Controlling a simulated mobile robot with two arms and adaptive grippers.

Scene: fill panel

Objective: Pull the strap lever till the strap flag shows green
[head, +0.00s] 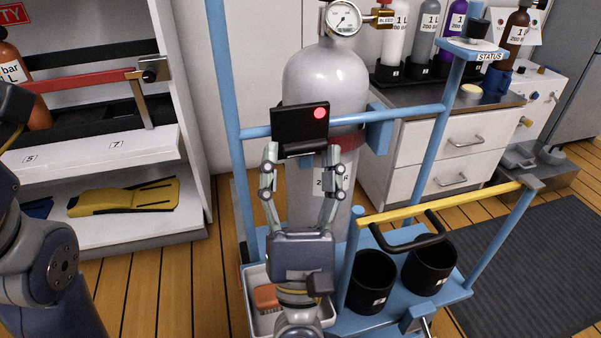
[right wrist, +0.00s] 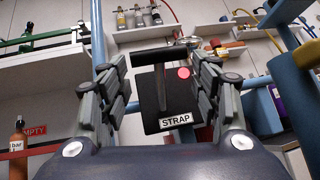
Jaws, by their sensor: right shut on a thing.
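The strap box (head: 291,122) is a black block on the blue cart's crossbar, in front of a grey cylinder (head: 325,75). Its round strap flag (head: 320,113) shows red, and it is red in the right wrist view too (right wrist: 184,72). The strap lever (right wrist: 163,57) is a black crossbar handle on a metal stem, above the STRAP label (right wrist: 176,120). My right gripper (head: 303,150) is shut on the lever's handle, with one finger at each end. My left arm shows at the left edge; its gripper is out of view.
The blue cart frame (head: 342,128) surrounds the cylinder. A yellow rail (head: 440,204) and two black cups (head: 372,280) stand to the right. A white shelf (head: 90,160) is at left and a drawer counter (head: 455,150) at right, with bottles on it.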

